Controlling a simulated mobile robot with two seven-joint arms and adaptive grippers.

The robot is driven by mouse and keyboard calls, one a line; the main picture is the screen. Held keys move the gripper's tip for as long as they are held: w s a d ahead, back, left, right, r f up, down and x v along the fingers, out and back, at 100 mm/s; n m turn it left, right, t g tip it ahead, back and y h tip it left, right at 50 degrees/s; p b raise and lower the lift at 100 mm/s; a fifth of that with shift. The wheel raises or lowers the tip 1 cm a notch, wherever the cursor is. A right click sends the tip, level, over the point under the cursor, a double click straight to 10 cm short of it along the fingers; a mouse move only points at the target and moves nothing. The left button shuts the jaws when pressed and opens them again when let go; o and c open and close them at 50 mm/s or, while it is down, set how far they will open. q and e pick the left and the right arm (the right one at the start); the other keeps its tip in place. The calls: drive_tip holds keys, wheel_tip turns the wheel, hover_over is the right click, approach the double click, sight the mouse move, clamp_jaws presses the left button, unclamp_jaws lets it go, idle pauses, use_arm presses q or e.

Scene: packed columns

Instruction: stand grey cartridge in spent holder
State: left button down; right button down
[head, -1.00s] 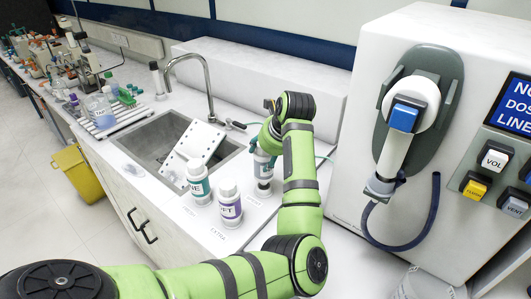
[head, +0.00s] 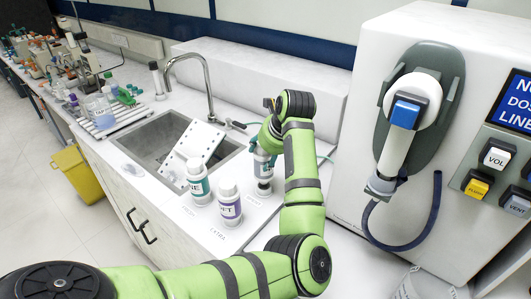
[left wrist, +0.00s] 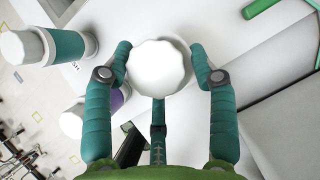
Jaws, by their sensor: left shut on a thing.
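My left gripper (head: 266,143) is shut on a white cartridge with a greyish band (head: 263,168), which looks upright. Its dark lower end is close above or on the counter, beside a printed label I cannot read surely; I cannot tell whether it rests in a holder. My right gripper is not in view.
A sink (head: 160,150) with a white perforated board (head: 192,143) and a tap (head: 206,85) lies behind the bottles. A large white dosing machine (head: 385,30) with a hose (head: 437,205) stands at right. A yellow bin (head: 76,170) is on the floor.

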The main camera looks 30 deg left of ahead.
use_arm(q)
drive_tip(key=shift+b, duration=0.5)
idle(0.8)
drive_tip(key=shift+d+f+b, duration=0.15)
drive_tip(key=shift+f+b, duration=1.55)
drive_tip(key=shift+b, duration=0.05)
drive_tip(key=shift+c, duration=1.5)
unclamp_jaws()
